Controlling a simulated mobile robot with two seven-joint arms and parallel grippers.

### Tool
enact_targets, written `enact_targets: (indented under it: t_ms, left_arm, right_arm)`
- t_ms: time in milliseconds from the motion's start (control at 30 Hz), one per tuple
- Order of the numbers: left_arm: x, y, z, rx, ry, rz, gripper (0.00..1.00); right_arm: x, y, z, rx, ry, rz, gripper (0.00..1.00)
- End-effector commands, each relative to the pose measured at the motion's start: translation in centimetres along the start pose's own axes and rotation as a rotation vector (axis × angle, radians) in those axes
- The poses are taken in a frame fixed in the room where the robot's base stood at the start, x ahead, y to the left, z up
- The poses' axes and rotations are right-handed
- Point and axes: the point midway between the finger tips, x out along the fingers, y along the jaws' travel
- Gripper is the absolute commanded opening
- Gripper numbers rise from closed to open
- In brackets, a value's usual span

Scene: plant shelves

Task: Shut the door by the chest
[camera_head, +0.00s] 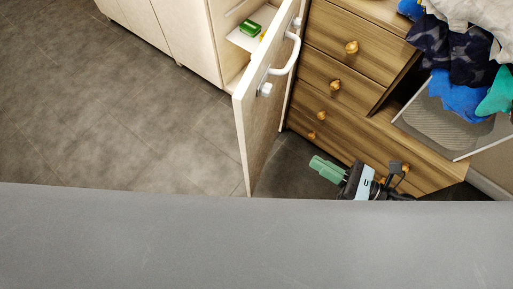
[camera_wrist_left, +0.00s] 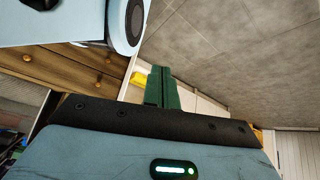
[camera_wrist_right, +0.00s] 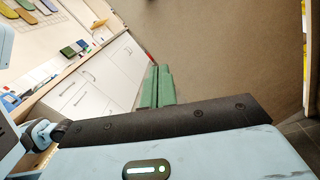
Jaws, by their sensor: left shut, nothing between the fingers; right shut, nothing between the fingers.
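The pale cabinet door (camera_head: 257,112) by the chest stands open, swung out toward me. Its white bar handle (camera_head: 289,55) is on the face turned to the chest. The wooden chest of drawers (camera_head: 330,100) with round knobs stands right of the door; its drawers look shut. My right gripper (camera_head: 327,169), with green fingers shut and empty, is right of the door and in front of the chest, apart from both. Its fingers also show in the right wrist view (camera_wrist_right: 156,87). My left gripper (camera_wrist_left: 162,86) shows only in its wrist view, shut and empty.
A green box (camera_head: 250,28) lies on a shelf inside the open cabinet. A basket (camera_head: 437,112) with clothes stands at the chest's right. Bare grey floor (camera_head: 130,110) spreads left of the door. A large grey surface hides the bottom of the head view.

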Motion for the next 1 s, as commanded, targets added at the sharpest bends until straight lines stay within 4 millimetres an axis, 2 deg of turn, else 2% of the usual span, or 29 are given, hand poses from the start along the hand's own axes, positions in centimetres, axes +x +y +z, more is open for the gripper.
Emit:
enact_targets:
  t_ms: [33,100,200,433,567,667,1000]
  left_arm:
    - [0.9,-0.1,0.5,0.000,-0.002,0.001,0.00]
    - [1.5,-0.1,0.5,0.001,0.002,0.001,0.00]
    - [1.8,-0.2,0.3,0.002,0.008,0.001,0.00]
    - [1.6,-0.2,-0.1,0.008,0.017,0.001,0.00]
    - [1.5,-0.3,-0.2,0.013,0.017,0.002,0.00]
    - [1.4,-0.3,-0.2,0.013,0.016,0.002,0.00]
    - [0.7,-0.1,0.1,0.007,0.005,0.003,0.00]
  right_arm:
    - [0.1,-0.4,-0.8,-0.122,0.030,0.053,0.00]
    - [0.3,-0.4,-1.1,-0.258,0.058,0.111,0.00]
    - [0.3,-0.4,-1.3,-0.375,0.079,0.163,0.00]
    - [0.4,-0.3,-1.1,-0.418,0.084,0.181,0.00]
    - [1.2,-0.2,-1.1,-0.416,0.081,0.181,0.00]
    - [2.4,0.0,-1.2,-0.416,0.080,0.180,0.00]
    - [8.6,1.0,-1.9,-0.414,0.080,0.179,0.00]
